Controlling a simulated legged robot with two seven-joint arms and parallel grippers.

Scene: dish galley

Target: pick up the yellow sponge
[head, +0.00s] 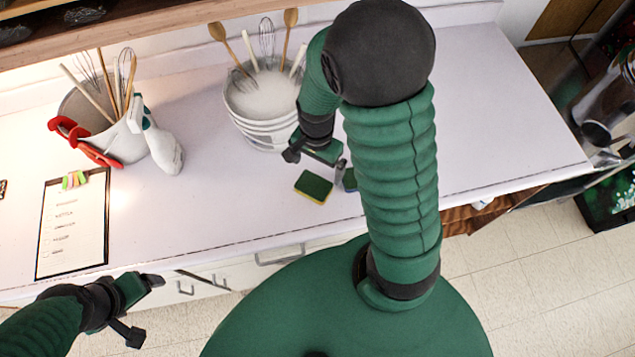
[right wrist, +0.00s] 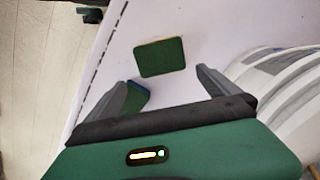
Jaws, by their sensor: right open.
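The yellow sponge (head: 313,187) lies flat on the white counter, its dark green scouring side up and a thin yellow edge showing. It also shows in the right wrist view (right wrist: 161,57), just beyond my fingertips. A second sponge with a blue edge (right wrist: 133,97) lies close by, partly hidden by a finger; in the head view this blue sponge (head: 349,181) is partly behind my arm. My right gripper (head: 316,162) is open and empty above the counter, close to the yellow sponge. My left gripper (head: 146,309) is open and empty in front of the counter.
A white bucket (head: 262,128) with foam and utensils stands right behind my right gripper. A utensil container (head: 125,145), a spray bottle (head: 163,147) and a clipboard (head: 75,235) are at the left. The counter's right part is clear.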

